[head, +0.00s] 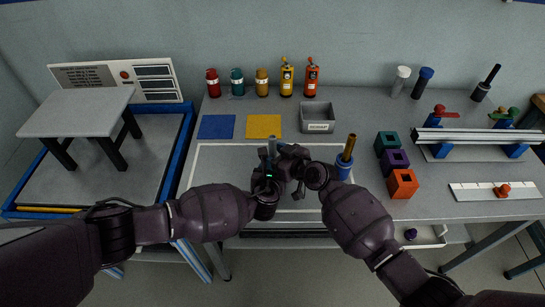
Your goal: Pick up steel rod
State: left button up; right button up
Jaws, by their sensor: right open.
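A grey-blue upright rod (272,147), which looks like the steel rod, stands near the front middle of the bench. Its lower part is hidden by my grippers. My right gripper (282,155) is open, with its fingers close to the rod on its right side; I cannot tell whether they touch it. My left gripper (268,174) is just below the rod in the head view, and its fingers are too dark and overlapped to read. A brass-coloured rod (349,147) stands in a blue holder (343,168) to the right.
A grey bin (318,117) and a blue mat (216,127) and yellow mat (264,126) lie behind. Several bottles line the wall. Teal (386,142), purple (394,161) and orange (402,184) blocks stand right. A small grey table (78,112) stands left.

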aim_at(275, 138)
grip_shut()
dwell(0.3)
jog(key=shift+r, duration=0.1)
notch_tip(275, 138, up, 10)
jog(key=shift+f, duration=0.1)
dwell(0.6)
pick_arm(q)
jog(key=o, duration=1)
jog(key=shift+o, duration=0.2)
jog(key=shift+s, duration=0.1)
